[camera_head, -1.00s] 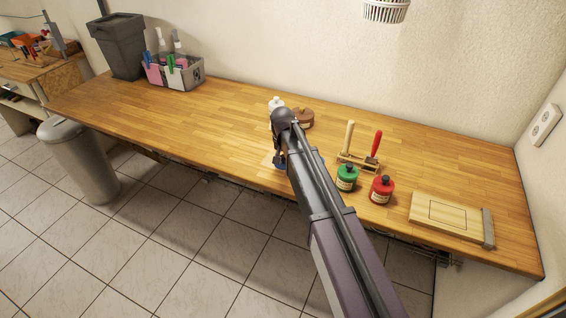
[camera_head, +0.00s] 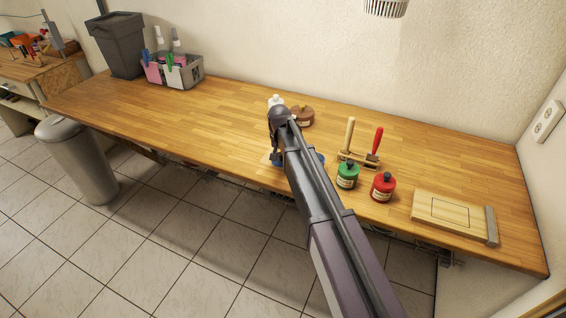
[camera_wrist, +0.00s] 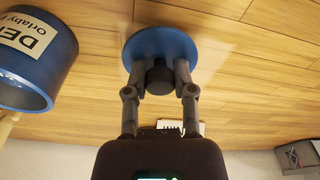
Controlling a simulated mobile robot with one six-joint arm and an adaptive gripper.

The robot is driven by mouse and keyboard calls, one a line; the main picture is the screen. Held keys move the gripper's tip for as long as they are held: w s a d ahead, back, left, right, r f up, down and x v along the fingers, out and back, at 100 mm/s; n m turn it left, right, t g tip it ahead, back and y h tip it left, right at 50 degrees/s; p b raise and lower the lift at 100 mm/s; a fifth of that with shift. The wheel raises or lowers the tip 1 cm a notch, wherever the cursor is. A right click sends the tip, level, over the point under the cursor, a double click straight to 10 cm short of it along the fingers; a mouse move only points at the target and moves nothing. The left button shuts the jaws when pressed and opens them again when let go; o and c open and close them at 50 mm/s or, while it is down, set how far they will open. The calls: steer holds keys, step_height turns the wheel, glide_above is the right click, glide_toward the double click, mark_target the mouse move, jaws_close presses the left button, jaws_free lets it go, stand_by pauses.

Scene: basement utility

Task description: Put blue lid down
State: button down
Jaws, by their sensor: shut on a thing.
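The blue lid (camera_wrist: 160,44) is a round disc with a dark knob (camera_wrist: 159,79), seen in the wrist view over the wooden tabletop. My gripper (camera_wrist: 160,70) is shut on the knob, one finger on each side. I cannot tell whether the lid touches the wood. An open blue jar (camera_wrist: 32,62) with a cream label lies to the left in the wrist view, apart from the lid. In the head view my arm hides most of this; only bits of blue (camera_head: 321,159) show beside it.
On the wooden bench (camera_head: 190,125) stand a green jar (camera_head: 347,176), a red jar (camera_head: 383,187), a small tool rack (camera_head: 359,157), a brown jar (camera_head: 302,115) and a white bottle (camera_head: 275,101). A board (camera_head: 448,210) lies at right. The bench's left middle is clear.

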mark_target(280, 163)
steer(key=shift+f+b, duration=0.45)
steer(key=shift+f, duration=0.35)
steer(key=shift+f, duration=0.2)
steer(key=shift+c, duration=2.2)
jaws_free()
steer(key=shift+r, duration=0.1)
steer(key=shift+r, duration=0.15)
step_height(280, 163, up, 12)
steer(key=s+p, duration=0.1)
steer(key=p, duration=1.1)
steer(key=shift+s, duration=0.25)
steer(key=shift+a, duration=0.1)
